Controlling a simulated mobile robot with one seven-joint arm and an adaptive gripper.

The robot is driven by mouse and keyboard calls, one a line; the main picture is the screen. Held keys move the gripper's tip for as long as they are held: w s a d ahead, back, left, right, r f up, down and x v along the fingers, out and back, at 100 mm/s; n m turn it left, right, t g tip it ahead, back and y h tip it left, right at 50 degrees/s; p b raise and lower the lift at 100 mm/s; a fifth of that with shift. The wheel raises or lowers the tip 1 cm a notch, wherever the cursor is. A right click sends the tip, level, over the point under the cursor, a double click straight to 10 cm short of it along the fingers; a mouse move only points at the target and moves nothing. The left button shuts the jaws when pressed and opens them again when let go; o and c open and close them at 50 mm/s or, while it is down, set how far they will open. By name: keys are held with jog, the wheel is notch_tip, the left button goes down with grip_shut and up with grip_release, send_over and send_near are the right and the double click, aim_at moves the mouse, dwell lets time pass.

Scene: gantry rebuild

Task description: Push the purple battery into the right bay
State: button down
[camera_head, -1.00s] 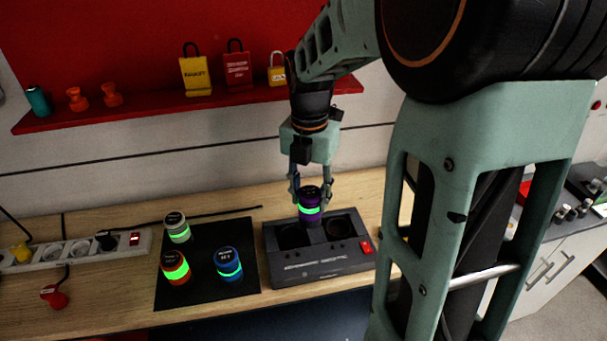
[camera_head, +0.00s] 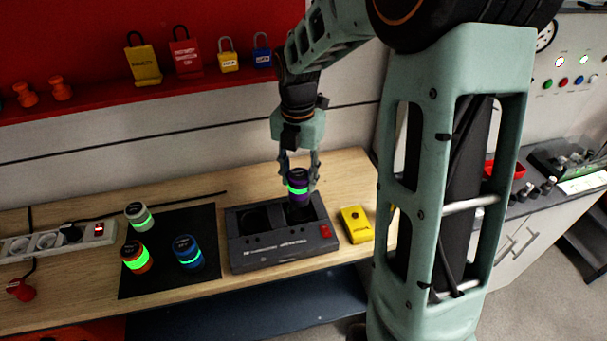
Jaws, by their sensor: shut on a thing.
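The purple battery (camera_head: 298,188) has a dark top and a glowing green band. My gripper (camera_head: 298,180) is shut on it from above and holds it upright, one finger on each side. The black charging station (camera_head: 280,251) lies below on the wooden bench. Its left bay (camera_head: 256,218) is empty. The battery is at the right bay, covering most of it. I cannot tell whether its lower end is inside the bay or just above it.
A black mat (camera_head: 190,278) left of the station bears a white battery (camera_head: 139,216), a red one (camera_head: 136,257) and a blue one (camera_head: 187,251). A yellow device (camera_head: 356,224) lies close right of the station. A power strip (camera_head: 60,240) is far left.

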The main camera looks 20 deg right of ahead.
aim_at(299, 196)
jog(key=shift+f+b, duration=2.6)
jog(key=shift+f, duration=0.3)
jog(key=shift+r+p, duration=0.1)
jog(key=shift+p, duration=0.4)
jog(key=shift+f+b, duration=0.4)
jog(key=shift+f, duration=0.3)
jog(key=c, duration=1.6)
grip_release()
jog(key=shift+r, duration=0.15)
